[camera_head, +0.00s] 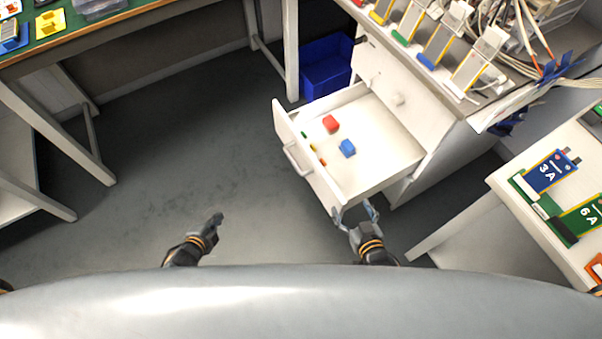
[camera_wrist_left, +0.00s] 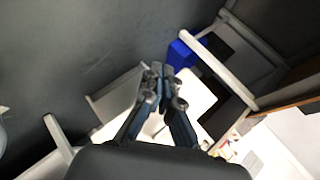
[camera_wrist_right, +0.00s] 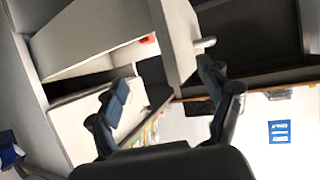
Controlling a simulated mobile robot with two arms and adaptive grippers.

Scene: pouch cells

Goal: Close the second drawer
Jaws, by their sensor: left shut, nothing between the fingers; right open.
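A white drawer (camera_head: 389,152) stands pulled out of the white cabinet (camera_head: 412,103) in the head view. My left gripper (camera_head: 217,219) is shut and empty over the floor, left of the drawer. Its closed fingers show in the left wrist view (camera_wrist_left: 161,72).
Another closed drawer with a knob (camera_head: 398,99) is above the open one. A blue bin (camera_head: 326,68) stands behind the cabinet's left side. A table with battery cells (camera_head: 548,172) is at the right. The dark floor (camera_head: 190,130) left of the drawer is clear.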

